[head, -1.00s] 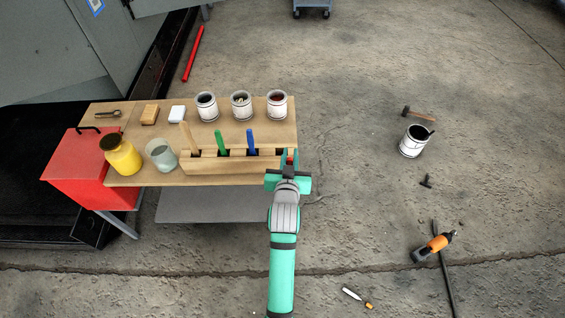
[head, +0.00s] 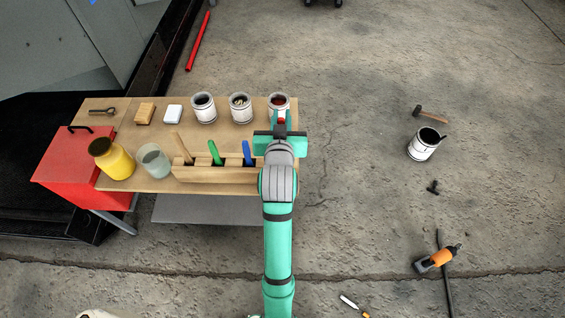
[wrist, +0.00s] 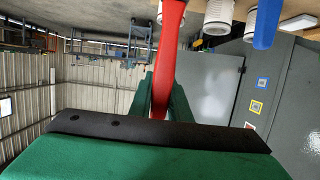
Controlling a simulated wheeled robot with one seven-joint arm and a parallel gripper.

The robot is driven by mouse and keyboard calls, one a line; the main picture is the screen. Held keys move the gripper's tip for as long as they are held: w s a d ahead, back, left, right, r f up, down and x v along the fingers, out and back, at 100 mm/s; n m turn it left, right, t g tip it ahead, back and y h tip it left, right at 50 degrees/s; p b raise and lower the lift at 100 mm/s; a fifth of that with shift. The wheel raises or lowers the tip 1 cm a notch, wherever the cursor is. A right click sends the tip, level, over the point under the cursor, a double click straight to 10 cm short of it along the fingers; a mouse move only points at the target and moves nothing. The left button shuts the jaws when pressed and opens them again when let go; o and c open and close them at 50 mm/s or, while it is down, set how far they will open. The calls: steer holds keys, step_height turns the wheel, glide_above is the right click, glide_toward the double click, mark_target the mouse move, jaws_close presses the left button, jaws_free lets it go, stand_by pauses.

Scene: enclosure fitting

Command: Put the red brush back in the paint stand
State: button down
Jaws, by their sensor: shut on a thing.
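My gripper (head: 281,119) is shut on the red brush (wrist: 171,45). In the head view only a small red bit of it shows between the fingers, in front of the right-hand paint can; in the wrist view the red handle runs up between the green fingers. The wooden paint stand (head: 215,175) lies along the table's near edge, left of and below my gripper in the picture. It holds a tan brush (head: 181,147), a green brush (head: 214,152) and a blue brush (head: 247,152). My arm hides the stand's right end. The brush's lower end is hidden.
Three paint cans (head: 203,108) stand along the table's back, the right one close to my gripper. A yellow jar (head: 115,162) and a glass jar (head: 153,162) stand left of the stand. The floor right of the table is open, with scattered tools.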

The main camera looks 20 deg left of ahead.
steer(key=shift+s+a+f, duration=0.1)
steer(key=shift+f, duration=2.35)
steer(key=shift+a+f, duration=0.1)
steer(key=shift+f, duration=2.35)
steer(key=shift+f, duration=0.15)
steer(key=c, duration=1.7)
jaws_free()
steer(key=shift+o, duration=0.2)
steer(key=shift+r, duration=0.2)
